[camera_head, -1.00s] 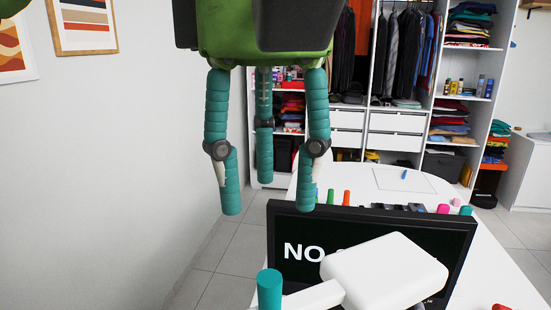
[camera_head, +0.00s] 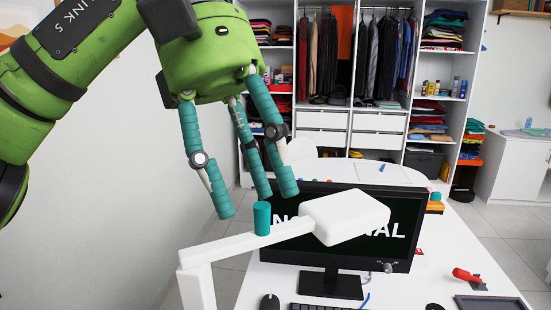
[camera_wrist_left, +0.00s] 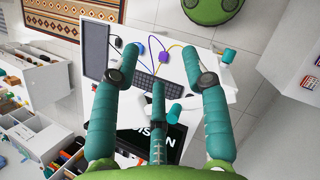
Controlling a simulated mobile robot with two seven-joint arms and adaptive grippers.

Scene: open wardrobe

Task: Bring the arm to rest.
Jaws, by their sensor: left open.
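My left gripper (camera_head: 256,198) is green with three teal segmented fingers. It hangs from the green arm at the upper left, fingers pointing down and spread apart, with nothing between them. In the head view its fingertips appear just above and beside a teal cylinder (camera_head: 262,219) on a white lamp arm (camera_head: 235,242); I cannot tell the gap in depth. The left wrist view shows the open fingers (camera_wrist_left: 158,65) over the desk. My right gripper is not in view.
A black monitor (camera_head: 340,255) stands on the white desk (camera_head: 435,262), partly behind the white lamp head (camera_head: 345,216). A keyboard (camera_wrist_left: 155,90) lies on the desk. A red-handled item (camera_head: 466,275) lies at the right. The open wardrobe (camera_head: 350,90) stands behind.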

